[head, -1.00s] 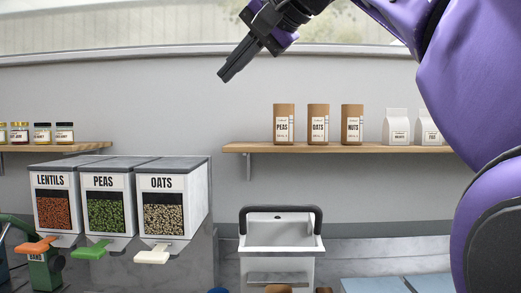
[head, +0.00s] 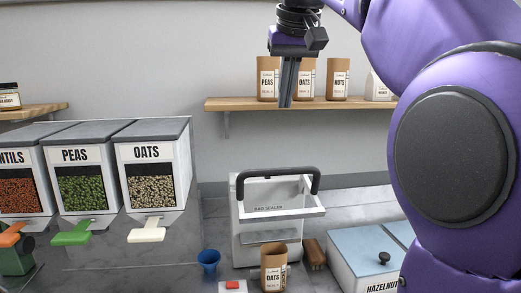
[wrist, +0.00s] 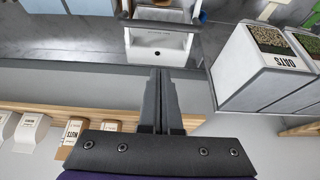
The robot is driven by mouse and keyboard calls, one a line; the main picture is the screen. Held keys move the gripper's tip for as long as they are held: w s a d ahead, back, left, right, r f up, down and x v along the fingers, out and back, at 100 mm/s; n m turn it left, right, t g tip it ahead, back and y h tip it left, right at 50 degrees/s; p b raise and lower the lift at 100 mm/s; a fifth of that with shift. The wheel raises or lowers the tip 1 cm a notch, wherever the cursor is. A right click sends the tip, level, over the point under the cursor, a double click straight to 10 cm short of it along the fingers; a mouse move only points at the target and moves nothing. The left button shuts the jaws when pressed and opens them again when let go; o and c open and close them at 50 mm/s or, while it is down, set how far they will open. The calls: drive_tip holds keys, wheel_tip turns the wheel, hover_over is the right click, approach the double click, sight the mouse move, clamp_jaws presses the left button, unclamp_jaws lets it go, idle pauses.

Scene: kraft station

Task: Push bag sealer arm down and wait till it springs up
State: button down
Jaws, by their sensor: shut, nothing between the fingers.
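The bag sealer (head: 270,240) is a white box on the counter with a black handle bar on its arm (head: 278,176). The arm is raised, its handle standing above the body. My gripper (head: 287,103) is shut and empty, pointing down above the sealer and in front of the wall shelf. It does not touch the handle. In the wrist view the shut fingers (wrist: 160,75) point towards the sealer (wrist: 158,45), which shows at the top centre. A brown OATS bag (head: 274,268) stands upright on the counter in front of the sealer.
Dispensers for lentils, peas and oats (head: 157,175) stand left of the sealer. A blue cup (head: 208,260), a small red-topped item (head: 233,286) and a brown block (head: 313,254) are nearby. A blue-lidded hazelnut bin (head: 365,250) is at right. Bags stand on the shelf (head: 235,104).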

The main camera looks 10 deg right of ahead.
drive_tip(key=shift+d, duration=0.1)
idle(0.3)
drive_tip(key=b, duration=0.1)
hover_over(281, 169)
drive_tip(key=w, duration=0.1)
wheel_tip(281, 169, down, 9)
drive_tip(key=shift+s+f+b, duration=0.15)
drive_tip(key=shift+f+b, duration=0.2)
drive_tip(key=shift+f, duration=0.3)
drive_tip(key=shift+s+f+b, duration=0.15)
drive_tip(key=shift+f+b, duration=0.15)
drive_tip(key=shift+f, duration=0.3)
drive_tip(key=shift+s+f, duration=0.25)
drive_tip(key=shift+f, duration=0.4)
drive_tip(key=shift+f+b, duration=0.2)
drive_tip(key=shift+b, duration=0.15)
